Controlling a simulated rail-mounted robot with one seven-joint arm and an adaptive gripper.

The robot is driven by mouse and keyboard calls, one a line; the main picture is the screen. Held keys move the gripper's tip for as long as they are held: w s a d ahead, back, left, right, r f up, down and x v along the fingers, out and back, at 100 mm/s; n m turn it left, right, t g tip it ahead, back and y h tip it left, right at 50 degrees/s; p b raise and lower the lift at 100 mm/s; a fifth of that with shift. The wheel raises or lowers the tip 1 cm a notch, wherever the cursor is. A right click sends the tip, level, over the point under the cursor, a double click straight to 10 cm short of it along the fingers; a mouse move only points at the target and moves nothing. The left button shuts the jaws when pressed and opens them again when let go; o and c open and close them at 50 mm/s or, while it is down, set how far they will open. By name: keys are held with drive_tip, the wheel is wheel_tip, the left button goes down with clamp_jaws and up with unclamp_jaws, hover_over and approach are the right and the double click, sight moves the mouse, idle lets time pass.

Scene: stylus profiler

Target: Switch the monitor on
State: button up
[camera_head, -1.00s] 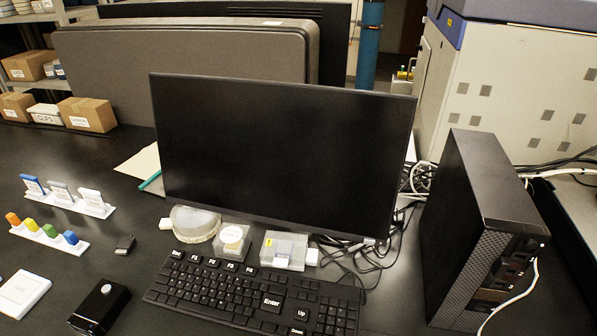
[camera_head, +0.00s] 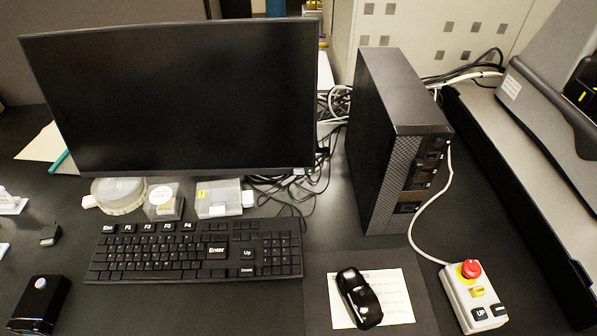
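The monitor (camera_head: 175,100) stands at the back left of the desk in the head view, upright, with a dark, blank screen. A small light mark shows at the lower right of its bottom bezel (camera_head: 297,172); I cannot tell whether it is a button or a lamp. My gripper is not in view.
A keyboard (camera_head: 195,250) lies before the monitor, with small clear containers (camera_head: 165,201) between them. A black computer tower (camera_head: 385,150) stands right of it. A mouse (camera_head: 358,298) and a control box with a red button (camera_head: 473,297) lie at front right. Cables (camera_head: 305,190) run behind.

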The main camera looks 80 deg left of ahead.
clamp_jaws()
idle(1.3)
